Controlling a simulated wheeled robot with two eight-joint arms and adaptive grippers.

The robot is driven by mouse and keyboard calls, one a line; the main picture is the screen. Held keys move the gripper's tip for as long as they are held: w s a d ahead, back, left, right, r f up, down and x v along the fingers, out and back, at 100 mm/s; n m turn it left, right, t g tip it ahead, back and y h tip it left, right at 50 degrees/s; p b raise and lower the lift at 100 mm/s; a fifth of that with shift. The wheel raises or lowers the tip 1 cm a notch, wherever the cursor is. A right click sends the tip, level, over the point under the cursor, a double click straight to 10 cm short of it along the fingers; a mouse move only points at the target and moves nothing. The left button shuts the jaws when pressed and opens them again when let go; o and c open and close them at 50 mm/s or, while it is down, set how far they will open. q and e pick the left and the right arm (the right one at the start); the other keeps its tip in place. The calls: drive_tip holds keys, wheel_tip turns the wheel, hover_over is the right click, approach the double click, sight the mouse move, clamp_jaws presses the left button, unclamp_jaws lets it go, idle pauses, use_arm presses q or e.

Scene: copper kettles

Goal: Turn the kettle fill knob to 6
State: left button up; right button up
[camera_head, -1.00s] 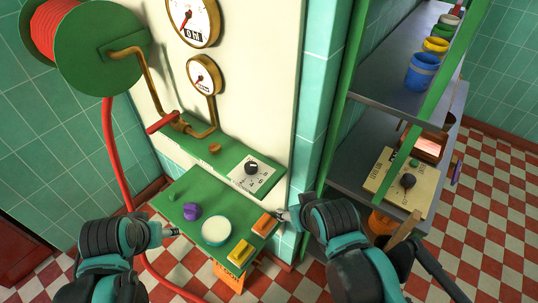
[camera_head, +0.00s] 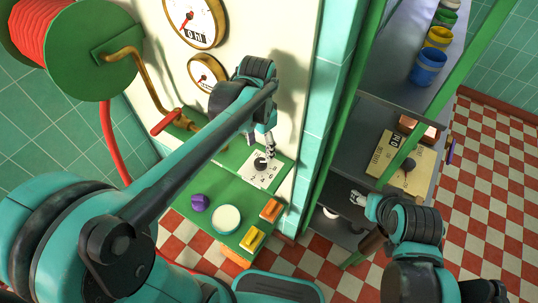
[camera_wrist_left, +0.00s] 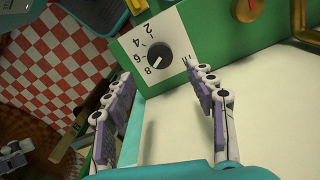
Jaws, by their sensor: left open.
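The black knob (camera_head: 262,164) sits on a white numbered plate (camera_head: 270,180) on the green wall ledge. In the left wrist view the knob (camera_wrist_left: 159,56) shows beside the printed 2, 4, 6 and 8; its pale pointer mark faces roughly toward 8. My left gripper (camera_head: 270,148) is just above the knob. In the left wrist view its fingers (camera_wrist_left: 158,80) are spread, with the knob beyond their tips, apart from them. My right gripper (camera_head: 357,198) is by the shelf, empty as far as I see; its opening is too small to judge.
The lower green panel holds a purple knob (camera_head: 200,202), a white round button (camera_head: 226,218), an orange block (camera_head: 270,209) and a yellow block (camera_head: 252,239). A cream box (camera_head: 385,158) with another black knob (camera_head: 407,164) stands on the shelf. A brass pipe and red handle (camera_head: 166,122) are left.

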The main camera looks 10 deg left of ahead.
sight(261, 162)
use_arm(q)
wheel_tip(261, 162, down, 7)
drive_tip(key=shift+f+b, duration=0.1)
drive_tip(key=shift+b, duration=1.05)
drive_tip(key=c, duration=1.2)
